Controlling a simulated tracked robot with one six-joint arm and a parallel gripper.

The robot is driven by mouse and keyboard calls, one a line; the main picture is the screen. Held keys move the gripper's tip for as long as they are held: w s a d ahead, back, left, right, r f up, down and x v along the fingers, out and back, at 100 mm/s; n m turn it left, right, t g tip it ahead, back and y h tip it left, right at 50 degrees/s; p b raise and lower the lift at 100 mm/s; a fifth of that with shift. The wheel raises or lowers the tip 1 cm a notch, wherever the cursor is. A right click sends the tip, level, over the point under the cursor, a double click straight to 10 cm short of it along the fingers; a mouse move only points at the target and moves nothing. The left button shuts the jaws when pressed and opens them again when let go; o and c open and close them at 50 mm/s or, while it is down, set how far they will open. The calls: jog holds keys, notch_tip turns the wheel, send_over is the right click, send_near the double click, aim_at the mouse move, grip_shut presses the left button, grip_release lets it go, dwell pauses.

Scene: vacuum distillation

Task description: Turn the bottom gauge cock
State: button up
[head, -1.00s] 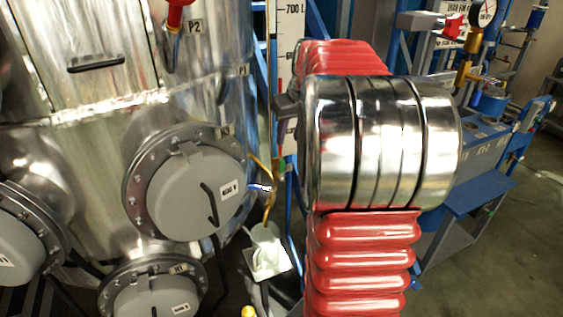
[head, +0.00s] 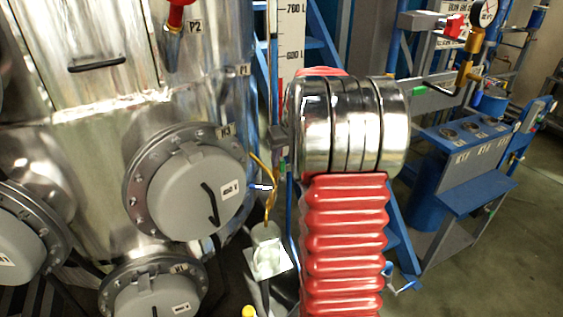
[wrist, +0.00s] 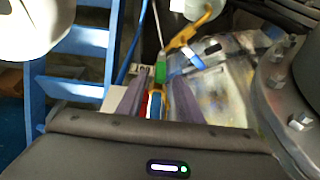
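The bottom gauge cock is a bent yellow fitting (head: 271,190) with a small blue-and-white handle (head: 260,187), low beside the silver vessel in the head view. In the wrist view a yellow fitting (wrist: 190,32) shows at the top, with a blue handle-like piece (wrist: 212,50) beside it. My gripper (wrist: 156,80) has its two grey-purple fingers apart, in front of the gauge. Between and just beyond them show a green piece (wrist: 160,68) and red, blue and yellow parts; I cannot tell if they touch.
A flanged grey hatch (head: 195,190) stands close left of the gauge; its bolted rim (wrist: 285,90) is near the right in the wrist view. A blue ladder (wrist: 80,60) is at left. A pale container (head: 268,255) is below the cock. Open floor (head: 480,250) lies right.

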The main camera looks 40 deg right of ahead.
jog(key=shift+x, duration=1)
jog(key=shift+c, duration=0.6)
grip_shut()
